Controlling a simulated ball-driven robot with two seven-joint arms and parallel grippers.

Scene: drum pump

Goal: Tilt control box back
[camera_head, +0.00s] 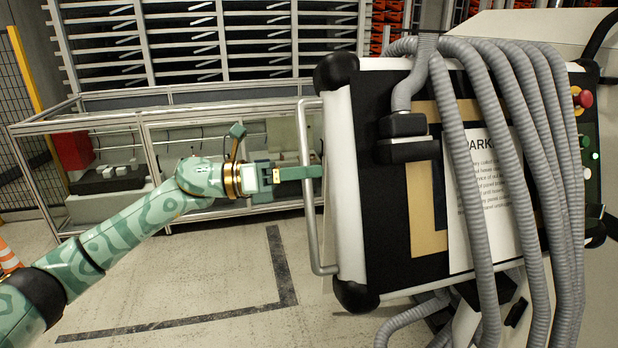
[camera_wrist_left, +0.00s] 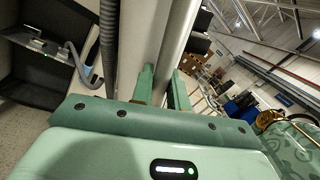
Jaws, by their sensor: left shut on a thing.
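The control box (camera_head: 385,210) fills the right of the head view, a large black and white case with rounded black corners, leaning at an angle. A metal bar handle (camera_head: 309,240) runs up its left side. My left gripper (camera_head: 312,172) is at the middle of this handle and shut on it. In the left wrist view the handle (camera_wrist_left: 173,50) passes between the two green fingers (camera_wrist_left: 163,90). A sheet of printed paper (camera_head: 470,215) is on the box's face, partly hidden by hoses. My right gripper is not in view.
Several thick grey ribbed hoses (camera_head: 465,150) hang over the box. A red button (camera_head: 583,99) is on its right edge. A metal-framed bench (camera_head: 150,120) and shelving stand behind. The floor (camera_head: 215,290) at the lower left is clear, with a dark marked line.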

